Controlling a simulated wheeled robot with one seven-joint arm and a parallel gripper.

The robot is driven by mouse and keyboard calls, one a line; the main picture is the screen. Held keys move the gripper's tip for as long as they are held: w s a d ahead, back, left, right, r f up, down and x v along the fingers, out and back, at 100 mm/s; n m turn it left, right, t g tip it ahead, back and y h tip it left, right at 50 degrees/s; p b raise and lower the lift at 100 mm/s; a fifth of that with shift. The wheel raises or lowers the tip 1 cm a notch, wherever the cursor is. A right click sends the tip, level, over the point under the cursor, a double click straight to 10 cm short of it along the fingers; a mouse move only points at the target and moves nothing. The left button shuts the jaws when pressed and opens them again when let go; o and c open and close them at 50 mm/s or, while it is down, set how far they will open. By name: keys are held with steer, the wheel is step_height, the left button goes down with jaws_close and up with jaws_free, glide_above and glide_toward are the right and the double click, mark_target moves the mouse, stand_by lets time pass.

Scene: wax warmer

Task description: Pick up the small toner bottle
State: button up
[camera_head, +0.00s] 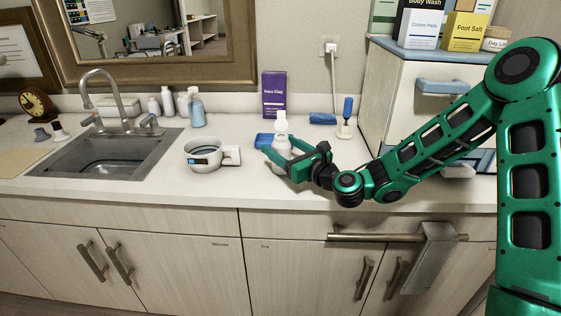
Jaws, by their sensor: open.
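A small white bottle (281,127) stands upright on the counter, right of the wax warmer and in front of the purple box. Its label cannot be read, so I cannot tell for sure that it is the toner. My gripper (281,150) reaches in from the right, low over the counter. Its jaws are open, with one finger on each side of the bottle's lower body. The fingers partly hide the bottle's lower part. I cannot tell whether either finger touches it.
A white wax warmer (203,154) stands left of the bottle. A purple Face Clay box (273,96) stands behind, and a blue item (264,140) lies close at the left. A blue-handled tool (347,110) is at the right. Several bottles stand by the sink (110,157).

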steer(key=shift+w+a, duration=0.25)
steer(key=shift+w, duration=0.05)
steer(key=shift+c, duration=0.3)
steer(key=c, duration=1.3)
steer(key=shift+r, duration=0.1)
step_height(320, 180, up, 18)
